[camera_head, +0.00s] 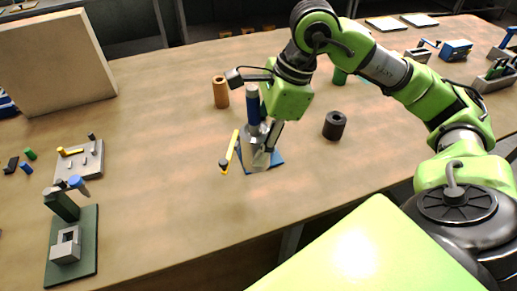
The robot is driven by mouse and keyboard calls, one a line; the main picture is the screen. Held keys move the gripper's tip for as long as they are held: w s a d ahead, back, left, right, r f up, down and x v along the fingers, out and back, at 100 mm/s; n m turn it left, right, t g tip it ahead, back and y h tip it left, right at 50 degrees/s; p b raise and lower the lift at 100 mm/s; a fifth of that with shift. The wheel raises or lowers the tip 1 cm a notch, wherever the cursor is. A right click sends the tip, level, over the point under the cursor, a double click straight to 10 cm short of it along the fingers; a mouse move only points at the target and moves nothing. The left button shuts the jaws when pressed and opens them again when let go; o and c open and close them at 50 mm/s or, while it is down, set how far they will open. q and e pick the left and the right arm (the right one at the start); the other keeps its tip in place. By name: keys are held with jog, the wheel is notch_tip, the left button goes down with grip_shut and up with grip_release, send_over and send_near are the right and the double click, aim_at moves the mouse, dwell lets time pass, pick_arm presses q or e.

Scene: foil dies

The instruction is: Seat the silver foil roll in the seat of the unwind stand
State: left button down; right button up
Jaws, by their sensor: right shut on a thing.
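My right gripper (262,146) comes down from the upper right in the head view, over a small blue base plate (278,158) near the middle of the table. It is shut on a silver piece (257,157), which appears to be the foil roll and is partly hidden by the fingers. A blue upright cylinder (253,107) stands just behind the fingers, and a yellow bar with black ends (230,152) is at their left. These seem to belong to the unwind stand, but I cannot tell for sure. Whether the silver piece touches the seat is hidden. My left gripper is out of view.
A copper-coloured roll (220,92) stands behind, and a black roll (334,125) to the right. A green-based fixture (88,252) and a grey block with pegs (95,165) are at the left. A beige panel (50,62) stands back left. The left-centre tabletop is clear.

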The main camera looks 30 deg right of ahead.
jog(key=shift+d+r+m, duration=0.2)
jog(key=shift+d+m, duration=0.05)
jog(key=shift+m, duration=0.45)
jog(key=shift+w+d, duration=0.2)
jog(key=shift+w, duration=0.15)
jog(key=w+d+f+p, duration=0.1)
jog(key=w+d+f, duration=0.1)
jog(key=w+f, duration=0.1)
jog(key=w+d+f+p, duration=0.2)
jog(key=w+d+f, duration=0.1)
jog(key=w, duration=0.1)
jog(key=w+d+f+p, duration=0.2)
jog(key=w+f, duration=0.1)
jog(key=shift+w+d+f, duration=0.25)
jog(key=shift+w+f, duration=0.15)
notch_tip(320, 180, down, 3)
jog(key=shift+r+p, duration=0.1)
jog(key=shift+p, duration=0.85)
jog(key=shift+f+b, duration=0.35)
jog(key=o, duration=1.4)
jog(key=shift+c, duration=0.2)
